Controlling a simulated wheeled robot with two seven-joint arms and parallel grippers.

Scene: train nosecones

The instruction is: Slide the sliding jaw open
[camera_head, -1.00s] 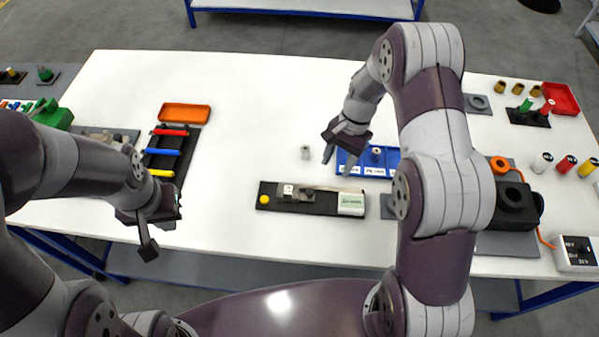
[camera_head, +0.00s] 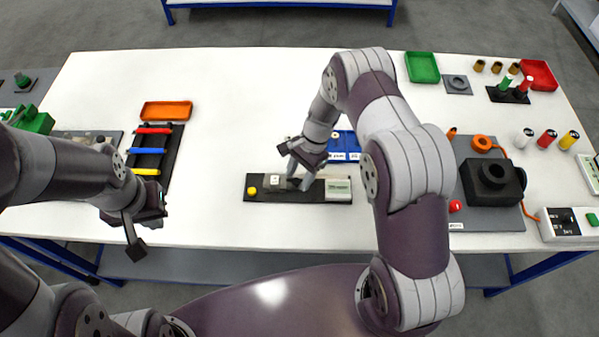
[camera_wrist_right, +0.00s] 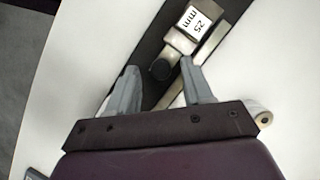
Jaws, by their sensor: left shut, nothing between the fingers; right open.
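The sliding jaw is a grey metal block on a long black fixture (camera_head: 312,197), near the front middle of the table. A white label reading "25 mm" (camera_wrist_right: 197,20) shows on the metal block (camera_wrist_right: 178,41) in the right wrist view. A round dark knob (camera_wrist_right: 161,69) sits beside it. My right gripper (camera_wrist_right: 161,82) is open, with its two grey fingers on either side of the knob's near end; I cannot tell if they touch anything. In the head view my right gripper (camera_head: 297,180) hides part of the jaw. My left gripper (camera_head: 138,238) is shut and empty at the table's front left.
A blue tray (camera_head: 345,148) lies behind. A dark machine (camera_head: 492,182) stands to the right. The table between the fixture and the left rack is clear.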

